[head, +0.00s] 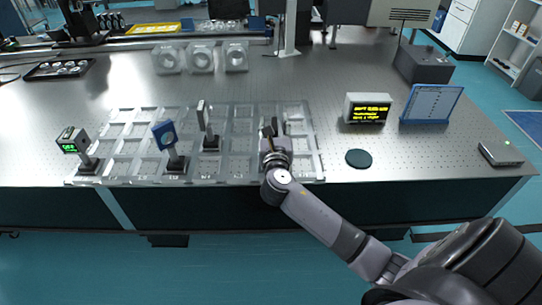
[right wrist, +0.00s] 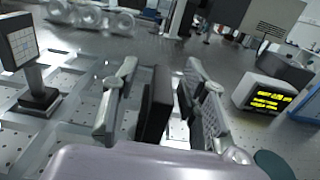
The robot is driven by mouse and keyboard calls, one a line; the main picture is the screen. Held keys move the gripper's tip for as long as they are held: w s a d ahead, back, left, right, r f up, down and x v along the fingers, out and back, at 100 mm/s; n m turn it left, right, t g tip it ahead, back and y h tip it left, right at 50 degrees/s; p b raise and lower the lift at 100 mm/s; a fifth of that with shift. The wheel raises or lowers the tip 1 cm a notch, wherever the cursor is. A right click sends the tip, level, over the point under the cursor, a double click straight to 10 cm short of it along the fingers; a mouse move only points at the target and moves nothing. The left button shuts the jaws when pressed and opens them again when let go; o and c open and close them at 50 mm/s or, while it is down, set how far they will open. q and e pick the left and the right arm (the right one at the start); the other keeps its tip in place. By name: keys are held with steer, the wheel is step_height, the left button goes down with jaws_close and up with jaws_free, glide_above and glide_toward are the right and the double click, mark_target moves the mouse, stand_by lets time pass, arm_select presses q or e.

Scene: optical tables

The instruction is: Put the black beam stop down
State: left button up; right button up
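The black beam stop (right wrist: 156,104) is a dark upright plate between the fingers of my right gripper (right wrist: 163,105) in the right wrist view. Gaps show between the plate and the fingers, so the gripper looks open around it. In the head view, my right gripper (head: 271,130) is over the right part of the clear compartment tray (head: 236,181) on the optical table. The gripper hides most of the beam stop there, and its base is hidden in both views. My left gripper is not in view.
Left of the gripper stand a pale upright plate (head: 202,114), a blue-framed optic (head: 164,135) and a small green-lit meter (head: 72,140). To the right are a yellow-text display (head: 367,108), a dark round disc (head: 358,158) and a blue-framed board (head: 431,104).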

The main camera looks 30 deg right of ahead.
steer(key=shift+s, duration=0.1)
jaws_close()
stand_by(0.4)
stand_by(0.5)
steer(key=shift+r, duration=0.1)
